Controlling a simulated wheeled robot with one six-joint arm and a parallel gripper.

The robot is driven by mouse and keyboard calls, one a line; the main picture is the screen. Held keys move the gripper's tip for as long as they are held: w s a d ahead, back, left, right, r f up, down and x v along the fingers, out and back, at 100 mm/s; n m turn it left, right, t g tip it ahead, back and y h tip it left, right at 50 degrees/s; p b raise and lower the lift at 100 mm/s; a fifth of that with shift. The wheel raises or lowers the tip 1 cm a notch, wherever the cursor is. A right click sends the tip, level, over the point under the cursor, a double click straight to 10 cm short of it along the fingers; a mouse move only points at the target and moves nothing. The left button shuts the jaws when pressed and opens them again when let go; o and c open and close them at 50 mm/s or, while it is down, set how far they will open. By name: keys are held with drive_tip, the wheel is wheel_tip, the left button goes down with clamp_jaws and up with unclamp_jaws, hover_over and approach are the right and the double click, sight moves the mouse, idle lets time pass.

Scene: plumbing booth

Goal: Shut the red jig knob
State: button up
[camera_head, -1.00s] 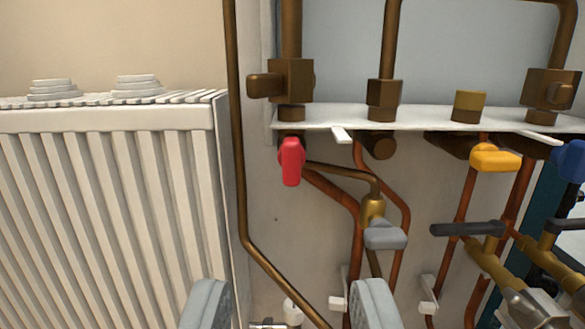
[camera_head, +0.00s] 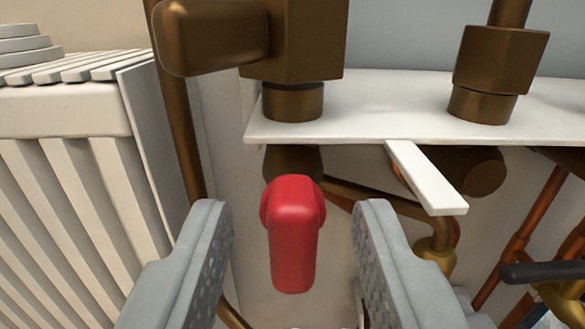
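The red jig knob (camera_head: 291,240) hangs below the white shelf, near the middle of the view. Its lever points down toward me. My gripper (camera_head: 292,245) is open, with one grey finger to the left of the knob and one to the right. There is a visible gap between the knob and each finger, and neither touches it. How far the fingertips reach in depth beside the knob is hard to tell.
A white shelf (camera_head: 370,108) with brass fittings (camera_head: 298,40) runs above the knob. A white bracket (camera_head: 428,178) juts out at right, near the right finger. Pipes lie behind. A white radiator (camera_head: 60,110) stands at left; a dark lever (camera_head: 545,271) is at lower right.

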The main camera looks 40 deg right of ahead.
drive_tip(key=shift+w+d, duration=0.35)
drive_tip(key=shift+d, duration=0.05)
drive_tip(key=c, duration=0.8)
